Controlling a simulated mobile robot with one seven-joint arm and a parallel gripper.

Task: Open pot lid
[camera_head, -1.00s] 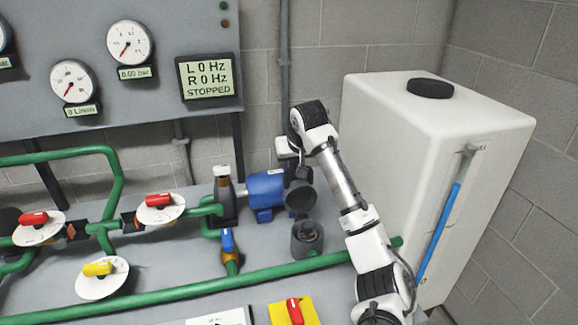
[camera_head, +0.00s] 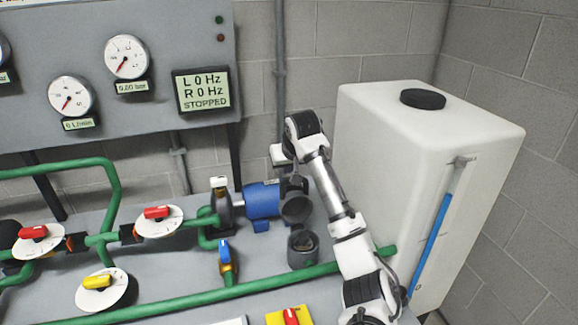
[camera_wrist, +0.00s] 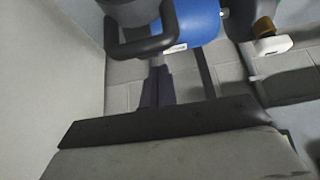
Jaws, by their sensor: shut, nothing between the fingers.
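The pot (camera_head: 303,252) is a small dark grey cup on the bench, to the right of the middle. Its mouth is uncovered and something brownish shows inside. Its lid (camera_head: 296,209) is a dark round disc, tilted up behind the mouth with its hollow side towards the head camera. In the wrist view a dark grey round body with a loop handle (camera_wrist: 142,47), which looks like the lid's, shows at the top. My gripper (camera_head: 291,183) is shut and empty, just behind the raised lid. Its fingertips are mostly hidden, and I cannot tell whether they touch the lid.
The blue pump motor (camera_head: 263,200) stands close left of the lid. A big white tank (camera_head: 390,170) is close right of my arm. A green pipe (camera_head: 190,305) runs in front of the pot. The gauge panel (camera_head: 150,35) hangs behind, and valves fill the left.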

